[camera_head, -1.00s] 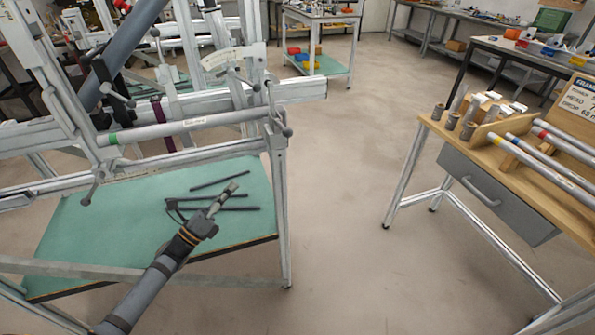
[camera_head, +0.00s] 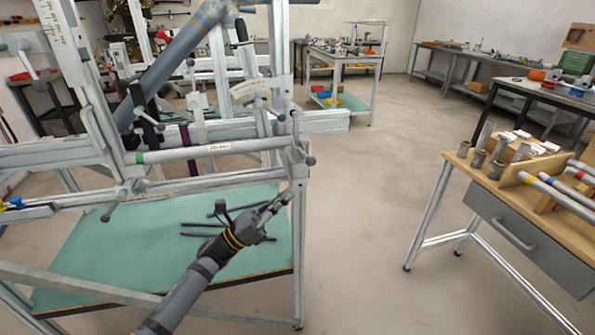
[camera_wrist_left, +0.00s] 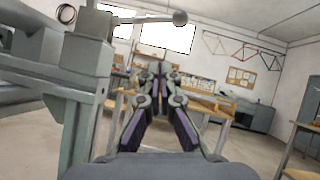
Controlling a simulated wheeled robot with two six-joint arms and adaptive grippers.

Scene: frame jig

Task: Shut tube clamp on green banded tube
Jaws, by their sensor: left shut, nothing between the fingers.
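The green banded tube (camera_head: 190,154) is a grey tube with a green band near its left end. It lies level across the frame jig. A tube clamp (camera_head: 298,152) with a ball-ended handle sits at the tube's right end. I cannot tell from here whether it is open or shut. My left gripper (camera_head: 284,199) is shut and empty, below the clamp and close to the jig's right post. In the left wrist view the shut fingers (camera_wrist_left: 160,72) point ahead, and a clamp handle with a ball end (camera_wrist_left: 180,18) shows at upper left. My right gripper is out of view.
Black bars lie on the green lower shelf (camera_head: 100,250) under the jig. A wooden bench (camera_head: 455,160) with banded tubes and cylinders stands at right. The floor (camera_head: 370,200) between jig and bench is clear.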

